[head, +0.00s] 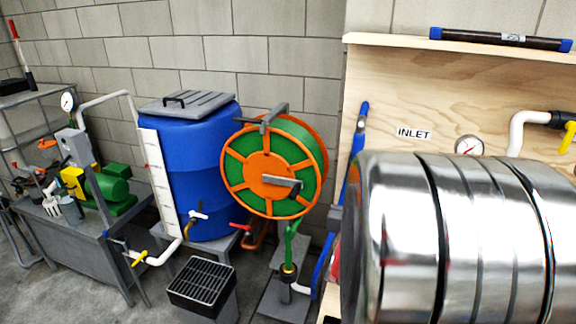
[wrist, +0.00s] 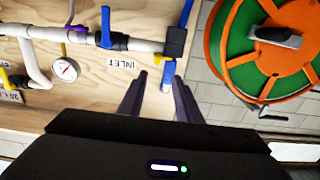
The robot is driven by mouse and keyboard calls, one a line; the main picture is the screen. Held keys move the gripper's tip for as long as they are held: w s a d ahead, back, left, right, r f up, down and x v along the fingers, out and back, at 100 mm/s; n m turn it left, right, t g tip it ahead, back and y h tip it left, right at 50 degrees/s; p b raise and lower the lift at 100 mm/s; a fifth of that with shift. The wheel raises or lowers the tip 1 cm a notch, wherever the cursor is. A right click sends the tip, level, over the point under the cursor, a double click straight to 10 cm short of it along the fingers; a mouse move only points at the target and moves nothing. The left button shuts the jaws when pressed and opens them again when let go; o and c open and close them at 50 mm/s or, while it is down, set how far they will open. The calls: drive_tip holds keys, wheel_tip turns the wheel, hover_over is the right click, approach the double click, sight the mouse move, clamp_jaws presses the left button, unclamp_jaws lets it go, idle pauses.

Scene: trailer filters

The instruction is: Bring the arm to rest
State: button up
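My gripper (wrist: 158,82) shows in the wrist view, its two dark fingers spread apart with nothing between them. It is open and empty. Beyond the fingers is the plywood board with the INLET label (wrist: 122,64) and a blue upright piece (wrist: 168,76), apparently behind the fingertips. The distance to them is hard to tell. My gripper does not show in the head view, where the lower right is blocked by a large shiny surface close to the camera.
The plywood board (head: 390,95) carries white pipes, a gauge (head: 468,145) and a dark blue-ended tube (head: 500,39) on its top ledge. A green and orange hose reel (head: 268,168), a blue barrel (head: 205,150) and a grey bench (head: 75,240) stand to the left. A black-grated box (head: 203,284) is on the floor.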

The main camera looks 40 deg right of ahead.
drive_tip(key=shift+f, duration=0.1)
drive_tip(key=a+f+g+y, duration=0.2)
drive_tip(key=a+f+y, duration=0.25)
drive_tip(key=f, duration=0.55)
drive_tip(key=a+f+n+g+y, duration=0.25)
drive_tip(key=a+y, duration=0.25)
drive_tip(key=a, duration=0.4)
drive_tip(key=s+a+r+n+y, duration=0.1)
drive_tip(key=s+a+r+n, duration=0.1)
drive_tip(key=a, duration=0.7)
drive_tip(key=s+a+r+n+y, duration=0.2)
drive_tip(key=a+r, duration=0.3)
drive_tip(key=a, duration=0.4)
drive_tip(key=s+a+r+n+y, duration=0.2)
drive_tip(key=s+a+r+n, duration=0.1)
drive_tip(key=a, duration=0.6)
drive_tip(key=shift+s+a+r+n, duration=0.25)
drive_tip(key=shift+s+r+n, duration=0.15)
drive_tip(key=shift+n, duration=0.35)
